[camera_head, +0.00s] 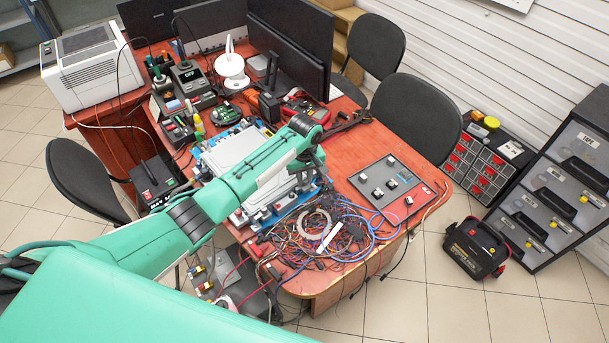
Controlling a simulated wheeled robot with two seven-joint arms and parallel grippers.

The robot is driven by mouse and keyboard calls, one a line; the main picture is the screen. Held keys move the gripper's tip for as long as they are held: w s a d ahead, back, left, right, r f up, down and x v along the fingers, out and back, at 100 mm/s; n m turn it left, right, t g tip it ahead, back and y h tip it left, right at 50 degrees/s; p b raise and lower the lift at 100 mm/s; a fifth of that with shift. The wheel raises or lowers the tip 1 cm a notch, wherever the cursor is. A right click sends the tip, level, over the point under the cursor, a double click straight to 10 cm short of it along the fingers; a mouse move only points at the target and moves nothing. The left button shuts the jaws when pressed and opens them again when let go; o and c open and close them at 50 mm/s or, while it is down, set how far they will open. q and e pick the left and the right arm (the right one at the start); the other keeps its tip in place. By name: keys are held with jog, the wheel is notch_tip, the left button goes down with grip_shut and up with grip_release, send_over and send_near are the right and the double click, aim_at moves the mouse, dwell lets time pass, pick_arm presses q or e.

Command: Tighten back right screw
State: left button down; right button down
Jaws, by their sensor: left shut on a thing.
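My left arm reaches in from the lower left across the red table (345,180). My left gripper (317,168) points down at the right end of a pale grey plate unit (228,152) on a blue base. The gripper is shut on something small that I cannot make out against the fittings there. The back right screw is not distinguishable; the wrist and forearm cover much of the unit's right and front sides. My right gripper is out of view.
A tangle of coloured wires (345,232) lies in front of the unit. A grey panel with small blocks (391,186) lies to its right. Monitors (290,45), a red multimeter (305,108) and a soldering station (190,80) stand behind. Chairs surround the table.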

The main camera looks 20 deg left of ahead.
pick_arm(q)
jog(key=m+p, duration=0.2)
jog(key=m, duration=0.1)
jog(key=shift+r, duration=0.15)
jog(key=m+p, duration=0.2)
jog(key=m, duration=0.2)
jog(key=shift+m+p, duration=0.35)
jog(key=shift+m, duration=0.05)
jog(key=m+p, duration=0.1)
jog(key=m, duration=0.8)
jog(key=shift+d+p, duration=0.1)
jog(key=shift+p, duration=0.2)
jog(key=c, duration=1.3)
grip_release()
